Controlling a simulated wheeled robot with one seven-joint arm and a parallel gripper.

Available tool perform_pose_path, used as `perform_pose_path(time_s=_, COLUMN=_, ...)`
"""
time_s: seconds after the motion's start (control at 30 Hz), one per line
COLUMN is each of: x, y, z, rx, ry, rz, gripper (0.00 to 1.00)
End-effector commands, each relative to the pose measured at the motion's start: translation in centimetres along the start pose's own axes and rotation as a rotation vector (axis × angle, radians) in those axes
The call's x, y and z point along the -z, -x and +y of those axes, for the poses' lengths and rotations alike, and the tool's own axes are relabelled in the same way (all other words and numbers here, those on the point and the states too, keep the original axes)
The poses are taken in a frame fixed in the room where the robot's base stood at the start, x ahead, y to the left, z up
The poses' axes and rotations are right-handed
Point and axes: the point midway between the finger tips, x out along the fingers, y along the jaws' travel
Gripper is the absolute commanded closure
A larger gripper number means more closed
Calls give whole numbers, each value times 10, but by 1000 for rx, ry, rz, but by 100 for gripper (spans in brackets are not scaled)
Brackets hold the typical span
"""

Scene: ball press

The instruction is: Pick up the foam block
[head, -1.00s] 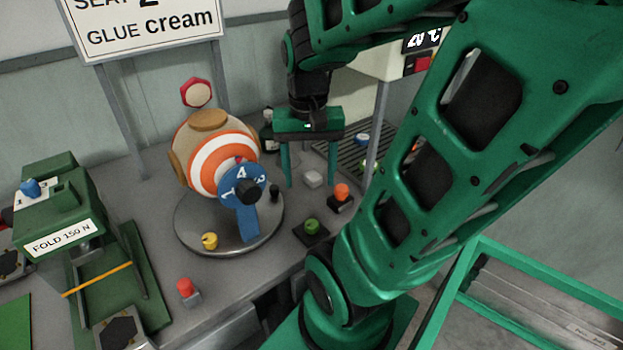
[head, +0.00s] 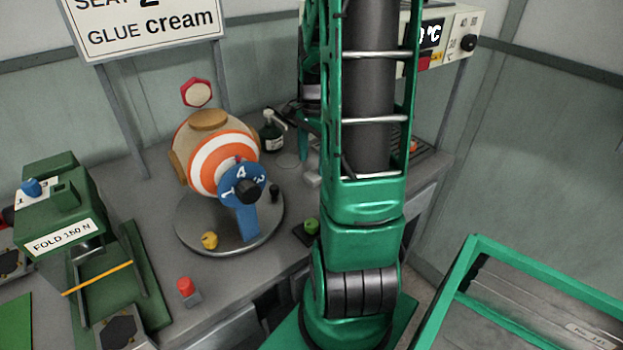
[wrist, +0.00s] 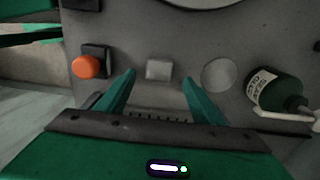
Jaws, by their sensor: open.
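The foam block (wrist: 159,69) is a small pale grey-white block on the grey bench. In the wrist view it lies just beyond and between the tips of my gripper (wrist: 158,81). The gripper is open, with a green finger to each side and nothing held. The frames do not show clearly how high the tips are above the bench. In the head view only the left part of the block (head: 312,179) shows beside my arm, which hides most of the gripper.
A dark green pump bottle (wrist: 277,91) and a pale round disc (wrist: 219,74) lie right of the block. An orange button (wrist: 86,67) is to its left. In the head view a striped ball (head: 222,160) sits on a round plate (head: 187,235).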

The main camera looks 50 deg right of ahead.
Motion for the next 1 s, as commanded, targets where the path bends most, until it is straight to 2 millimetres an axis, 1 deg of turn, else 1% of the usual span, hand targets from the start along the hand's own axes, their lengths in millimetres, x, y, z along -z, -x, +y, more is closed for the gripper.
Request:
perform_pose_path(time_s=0.1, x=-2, y=-18, z=3, rx=-5, ry=0, rz=-3, gripper=39)
perform_pose_path(time_s=0.3, x=-2, y=-40, z=3, rx=-2, ry=0, rz=-1, gripper=39)
perform_pose_path(time_s=0.4, x=-1, y=-44, z=2, rx=-1, ry=0, rz=0, gripper=39)
perform_pose_path(time_s=0.6, x=-1, y=-44, z=2, rx=0, ry=1, rz=0, gripper=39)
perform_pose_path(time_s=0.67, x=-1, y=-44, z=2, rx=0, ry=1, rz=0, gripper=53)
perform_pose_path(time_s=0.7, x=-1, y=-44, z=2, rx=0, ry=1, rz=0, gripper=63)
perform_pose_path(time_s=0.77, x=-1, y=-44, z=2, rx=0, ry=1, rz=0, gripper=77)
perform_pose_path(time_s=0.8, x=-1, y=-44, z=2, rx=0, ry=1, rz=0, gripper=83)
perform_pose_path(time_s=1.0, x=-1, y=-44, z=2, rx=0, ry=1, rz=0, gripper=83)
